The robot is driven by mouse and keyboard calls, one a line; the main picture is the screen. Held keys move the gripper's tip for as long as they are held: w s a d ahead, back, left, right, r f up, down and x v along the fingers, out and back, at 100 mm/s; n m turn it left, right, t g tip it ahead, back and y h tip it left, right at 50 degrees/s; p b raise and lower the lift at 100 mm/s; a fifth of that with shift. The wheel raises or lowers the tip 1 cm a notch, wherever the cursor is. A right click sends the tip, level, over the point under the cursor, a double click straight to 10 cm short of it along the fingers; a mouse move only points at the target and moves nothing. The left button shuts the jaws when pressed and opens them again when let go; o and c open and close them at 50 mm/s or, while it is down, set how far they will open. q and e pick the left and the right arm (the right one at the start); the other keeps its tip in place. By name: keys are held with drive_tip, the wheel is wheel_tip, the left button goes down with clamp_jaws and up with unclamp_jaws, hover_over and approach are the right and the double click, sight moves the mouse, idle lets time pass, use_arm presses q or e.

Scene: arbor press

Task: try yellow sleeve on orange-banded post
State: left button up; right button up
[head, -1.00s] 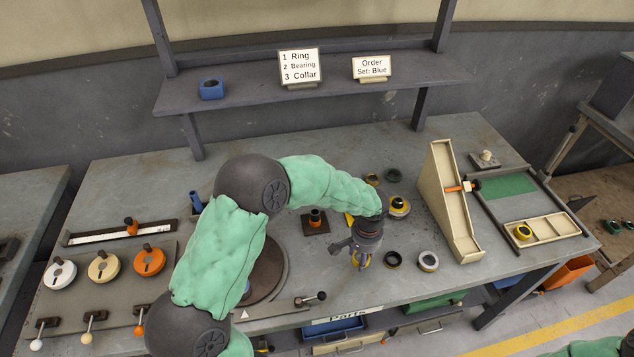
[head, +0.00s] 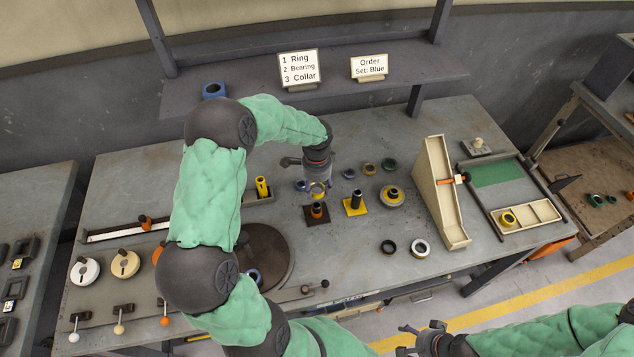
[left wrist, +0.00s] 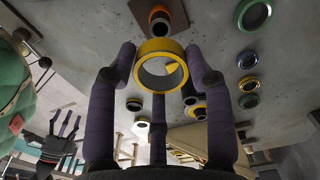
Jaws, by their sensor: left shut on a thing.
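In the head view the sleeve (head: 317,190) is just above the orange-banded post (head: 317,211), which stands upright on a dark square base. In the left wrist view the post (left wrist: 158,18) shows beyond the sleeve's edge, apart from it, and bench shows through the hole. My right gripper (head: 405,339) is at the bottom of the head view; its fingers look spread and empty, also in the left wrist view (left wrist: 62,124).
A yellow-based black post (head: 354,204) stands close right of the orange-banded post. A yellow cylinder (head: 262,187) stands left. A cream sloped stand (head: 440,195) rises at the right.

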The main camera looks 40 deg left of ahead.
sight(317, 205)
use_arm(q)
drive_tip(key=shift+f+b, duration=2.35)
drive_tip(key=shift+f, duration=1)
drive_tip(key=shift+f+b, duration=2.15)
drive_tip(key=shift+f, duration=0.95)
idle(0.8)
drive_tip(key=o, duration=1.8)
